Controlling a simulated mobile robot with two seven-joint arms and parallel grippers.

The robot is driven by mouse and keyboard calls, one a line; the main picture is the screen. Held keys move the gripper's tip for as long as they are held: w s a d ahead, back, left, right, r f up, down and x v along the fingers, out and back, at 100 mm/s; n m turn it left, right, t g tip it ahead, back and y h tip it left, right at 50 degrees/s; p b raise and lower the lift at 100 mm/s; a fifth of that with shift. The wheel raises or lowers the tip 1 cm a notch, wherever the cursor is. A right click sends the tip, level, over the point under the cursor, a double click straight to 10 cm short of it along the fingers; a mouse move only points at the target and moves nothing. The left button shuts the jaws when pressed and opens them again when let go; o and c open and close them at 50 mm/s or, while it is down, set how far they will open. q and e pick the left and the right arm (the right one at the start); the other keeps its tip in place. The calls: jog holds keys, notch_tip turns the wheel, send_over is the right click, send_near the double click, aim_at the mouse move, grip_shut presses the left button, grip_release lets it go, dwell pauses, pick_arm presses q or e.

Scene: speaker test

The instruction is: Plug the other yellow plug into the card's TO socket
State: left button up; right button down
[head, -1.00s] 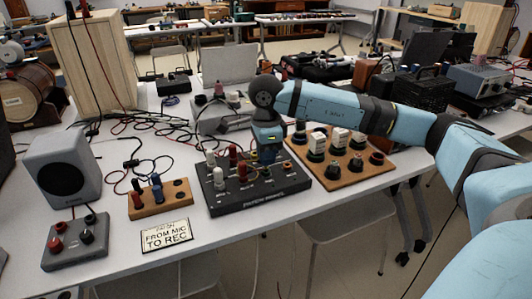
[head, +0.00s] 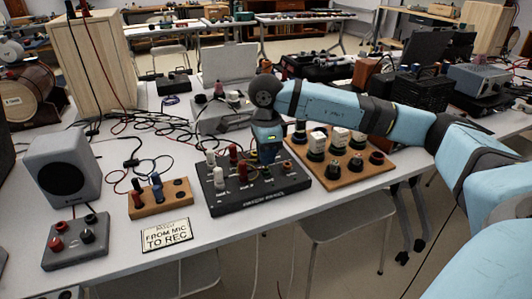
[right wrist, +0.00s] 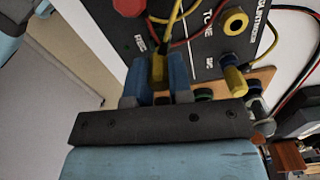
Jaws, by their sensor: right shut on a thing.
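The card (head: 167,235) lies at the table's front and reads FROM MIC TO REC. The black patch box (head: 258,196) stands right of it. My right gripper (head: 268,153) is over the box's back right part. In the right wrist view its blue fingers (right wrist: 158,80) are shut on a yellow plug (right wrist: 159,66), beside the REC label. I cannot tell how deep this plug sits, as its tip is hidden. The other yellow plug (right wrist: 235,82) is at the MIC label, with a yellow cable. An empty yellow-ringed socket (right wrist: 234,21) is near it. My left gripper is out of view.
White and red plugs (head: 218,178) stand on the box's left part. A wooden board with large knobs (head: 352,176) is close on the right. A small wooden block (head: 160,204), a grey speaker (head: 62,171) and loose cables are on the left.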

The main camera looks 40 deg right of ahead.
jog(key=shift+f+b, duration=0.55)
jog(key=shift+f, duration=0.35)
jog(key=c, duration=1)
grip_release()
jog(key=shift+o, duration=0.2)
jog(key=shift+r, duration=0.1)
jog(key=shift+r+p, duration=2.55)
jog(key=shift+r, duration=1.2)
jog(key=shift+f, duration=0.1)
